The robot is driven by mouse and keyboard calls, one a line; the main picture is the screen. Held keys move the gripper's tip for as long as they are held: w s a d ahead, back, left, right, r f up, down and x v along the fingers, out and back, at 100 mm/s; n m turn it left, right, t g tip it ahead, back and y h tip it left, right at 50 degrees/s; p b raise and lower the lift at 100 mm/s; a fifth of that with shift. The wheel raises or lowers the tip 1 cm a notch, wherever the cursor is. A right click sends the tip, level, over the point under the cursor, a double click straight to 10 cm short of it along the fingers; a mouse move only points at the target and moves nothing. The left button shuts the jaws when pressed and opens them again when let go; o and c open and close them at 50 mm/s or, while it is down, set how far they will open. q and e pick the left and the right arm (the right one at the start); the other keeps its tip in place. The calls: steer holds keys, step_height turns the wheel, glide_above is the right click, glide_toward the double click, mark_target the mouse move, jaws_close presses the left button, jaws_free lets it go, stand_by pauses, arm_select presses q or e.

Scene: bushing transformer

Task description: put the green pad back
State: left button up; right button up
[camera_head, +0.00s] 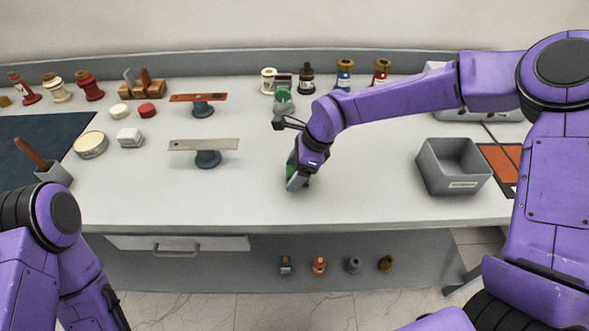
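My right gripper (298,181) reaches down to the middle of the white table, near its front. A dark green thing (291,164), perhaps the green pad, shows at the gripper's edge and is mostly hidden by it. I cannot tell whether the fingers are closed on it.
A grey open bin (453,166) stands to the right, beside an orange mat (500,160). Two flat bars on stands (207,158) are left of the gripper. Several bottles (345,75) line the back. The table front between the bars and bin is mostly clear.

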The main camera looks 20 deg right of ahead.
steer(key=shift+r, duration=0.3)
steer(key=b+v, duration=0.1)
steer(key=v, duration=1)
steer(key=shift+d+r, duration=0.15)
steer(key=shift+r, duration=0.2)
